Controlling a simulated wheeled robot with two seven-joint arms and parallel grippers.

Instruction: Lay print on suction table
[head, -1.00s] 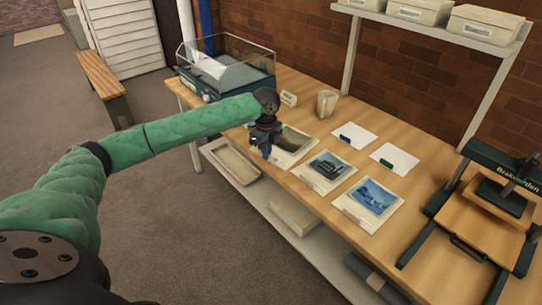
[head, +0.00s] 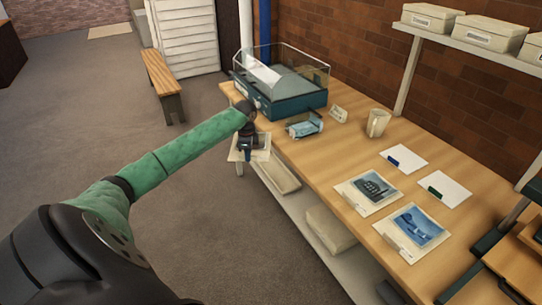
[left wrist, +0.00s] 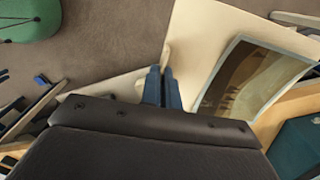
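My left gripper (head: 250,146) is shut on the edge of a cream-mounted print (head: 237,154) and holds it off the table's front left edge, above the floor. In the left wrist view the two fingers (left wrist: 163,86) are together at the mount's edge, and the print's brown picture (left wrist: 252,82) shows on the right. The suction table (head: 295,106) is a dark teal box with a clear hood, at the back left of the wooden table. A pale sheet shows through the hood. My right gripper is in no view.
Two mounted prints (head: 368,192) (head: 413,232) and two white cards (head: 403,158) (head: 444,189) lie on the wooden table (head: 340,160). A small blue-and-white item (head: 305,124), a label stand (head: 338,114) and a beige cup (head: 377,122) stand near the suction table. A bench (head: 163,83) stands left.

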